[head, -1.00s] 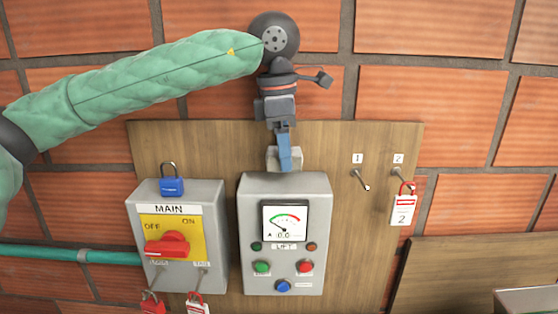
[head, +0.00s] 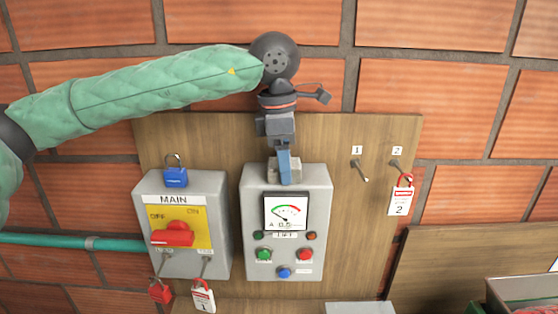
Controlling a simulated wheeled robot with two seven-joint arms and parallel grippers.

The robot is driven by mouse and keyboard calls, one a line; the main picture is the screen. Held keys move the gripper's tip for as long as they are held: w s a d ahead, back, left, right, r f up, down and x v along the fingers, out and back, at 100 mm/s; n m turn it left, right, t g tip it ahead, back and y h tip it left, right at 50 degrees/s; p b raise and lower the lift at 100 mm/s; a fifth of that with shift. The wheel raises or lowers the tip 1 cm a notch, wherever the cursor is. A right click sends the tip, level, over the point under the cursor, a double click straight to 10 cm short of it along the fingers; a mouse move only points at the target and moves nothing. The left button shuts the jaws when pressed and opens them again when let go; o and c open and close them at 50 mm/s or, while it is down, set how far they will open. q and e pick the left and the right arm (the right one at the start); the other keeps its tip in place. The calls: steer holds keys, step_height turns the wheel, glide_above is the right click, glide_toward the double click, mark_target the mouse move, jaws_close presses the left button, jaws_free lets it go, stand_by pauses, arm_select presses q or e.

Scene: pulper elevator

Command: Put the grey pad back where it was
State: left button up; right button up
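My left gripper (head: 285,168) hangs fingers down in front of the top of the grey lift box (head: 318,210). A small light grey block, seemingly the grey pad (head: 295,173), shows on both sides of its blue finger. The gripper appears shut on it, though the finger hides the middle of the pad. The pad overlaps the top of the lift box face, just above the meter (head: 286,210); I cannot tell whether it touches the box. My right gripper is not in view.
The main switch box (head: 180,258) stands left of the lift box, with a blue padlock (head: 175,177) on top and red padlocks below. Peg 1 (head: 359,170) is bare. A red tag lock (head: 401,195) hangs on peg 2. A bin (head: 520,290) is at lower right.

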arm_select(q)
steer(key=shift+o, duration=1.4)
steer(key=shift+w, duration=0.1)
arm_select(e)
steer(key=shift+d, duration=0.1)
arm_select(q)
steer(key=shift+r, duration=0.15)
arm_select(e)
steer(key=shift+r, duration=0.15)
arm_select(q)
steer(key=shift+r+p, duration=0.15)
steer(key=shift+p, duration=0.2)
steer(key=r+b, duration=0.4)
steer(key=r, duration=0.1)
steer(key=shift+a+r, duration=0.1)
steer(key=shift+a, duration=0.2)
step_height(320, 180, up, 7)
steer(key=b, duration=0.3)
steer(key=shift+a+f, duration=0.2)
steer(key=shift+a, duration=0.15)
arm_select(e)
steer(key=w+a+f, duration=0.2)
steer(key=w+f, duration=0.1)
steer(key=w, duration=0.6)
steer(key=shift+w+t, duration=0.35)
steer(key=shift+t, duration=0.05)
